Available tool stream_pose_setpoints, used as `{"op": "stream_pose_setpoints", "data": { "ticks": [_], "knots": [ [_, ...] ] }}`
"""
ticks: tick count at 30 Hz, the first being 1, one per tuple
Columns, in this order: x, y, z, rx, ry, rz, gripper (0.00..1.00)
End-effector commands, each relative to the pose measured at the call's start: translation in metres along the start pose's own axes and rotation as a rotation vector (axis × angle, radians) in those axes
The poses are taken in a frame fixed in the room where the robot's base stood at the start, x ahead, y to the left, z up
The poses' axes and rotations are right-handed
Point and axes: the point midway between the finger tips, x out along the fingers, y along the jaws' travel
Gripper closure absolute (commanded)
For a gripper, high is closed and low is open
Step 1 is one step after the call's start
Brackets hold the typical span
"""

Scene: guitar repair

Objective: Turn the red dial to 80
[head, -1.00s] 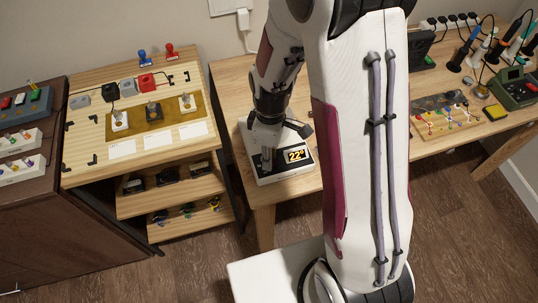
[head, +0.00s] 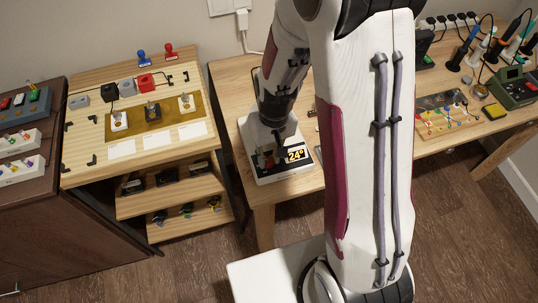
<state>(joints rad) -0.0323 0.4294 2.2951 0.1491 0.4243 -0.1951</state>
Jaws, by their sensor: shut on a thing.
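A white box with a small display (head: 297,154) stands on the wooden table. The display reads 24° in yellow-orange digits. A small part of the red dial (head: 268,162) shows on the box, left of the display. My gripper (head: 268,153) points down over the box with its dark fingers at the dial. It is shut on the red dial. The fingers hide most of the dial, and its pointer and marks cannot be made out.
My arm covers the middle of the view. A wooden stand (head: 82,148) with switches and stamps is at the left. Electronics and a green device (head: 515,91) are at the right of the table. The white box sits close to the table's left edge.

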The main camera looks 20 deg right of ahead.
Motion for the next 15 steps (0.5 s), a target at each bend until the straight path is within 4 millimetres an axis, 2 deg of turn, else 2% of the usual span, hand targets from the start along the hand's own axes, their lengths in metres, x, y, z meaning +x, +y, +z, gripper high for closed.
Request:
{"op": "stream_pose_setpoints", "data": {
  "ticks": [15],
  "knots": [
    [0.0004, 0.0002, 0.0021, 0.419, 0.023, 0.001, 1.0]
  ]
}}
